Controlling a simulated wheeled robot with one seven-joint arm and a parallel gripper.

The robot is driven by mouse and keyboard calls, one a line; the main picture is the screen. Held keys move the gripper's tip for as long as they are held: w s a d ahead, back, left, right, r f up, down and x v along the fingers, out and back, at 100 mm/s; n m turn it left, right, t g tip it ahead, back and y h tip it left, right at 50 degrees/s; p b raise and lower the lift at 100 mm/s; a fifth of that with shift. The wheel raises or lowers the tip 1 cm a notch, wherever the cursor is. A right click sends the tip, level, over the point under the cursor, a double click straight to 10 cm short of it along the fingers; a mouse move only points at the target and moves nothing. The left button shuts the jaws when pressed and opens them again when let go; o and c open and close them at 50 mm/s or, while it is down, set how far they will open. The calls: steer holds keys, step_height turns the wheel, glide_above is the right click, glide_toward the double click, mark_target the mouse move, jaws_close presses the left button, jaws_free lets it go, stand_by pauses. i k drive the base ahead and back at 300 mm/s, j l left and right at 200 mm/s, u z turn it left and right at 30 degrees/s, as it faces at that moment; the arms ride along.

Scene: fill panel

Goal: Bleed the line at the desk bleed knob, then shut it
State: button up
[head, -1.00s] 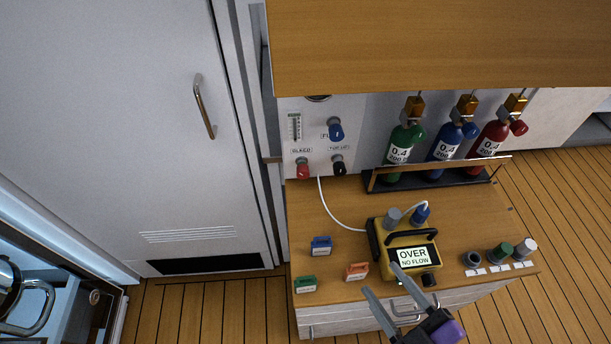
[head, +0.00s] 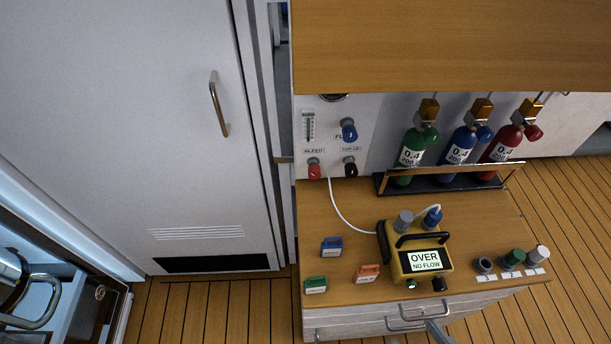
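The red bleed knob (head: 314,169) sits low on the white wall panel (head: 377,131) above the desk's left back corner, under a label reading BLEED. A white hose runs from beside it to the yellow meter (head: 446,274) on the desk. The meter's screen reads OVER, NO FLOW. Only a grey tip of my gripper (head: 436,330) shows at the bottom edge, in front of the drawer handle and well away from the knob. The rest of the gripper is out of frame, so its opening cannot be judged.
A blue knob (head: 349,130) and a black knob (head: 350,168) are close to the red one. Green, blue and red cylinders stand behind a rail (head: 450,175). Small coloured blocks (head: 368,273) lie left of the meter. A wooden overhang (head: 450,45) covers the panel's top.

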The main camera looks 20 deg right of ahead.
mark_target(314, 173)
steer(key=i+j+u, duration=0.15)
steer(key=j, duration=0.25)
steer(key=i+j+u, duration=0.15)
steer(key=j, duration=0.2)
steer(key=i+j+u, duration=0.15)
steer(key=j, duration=0.2)
steer(key=i, duration=0.1)
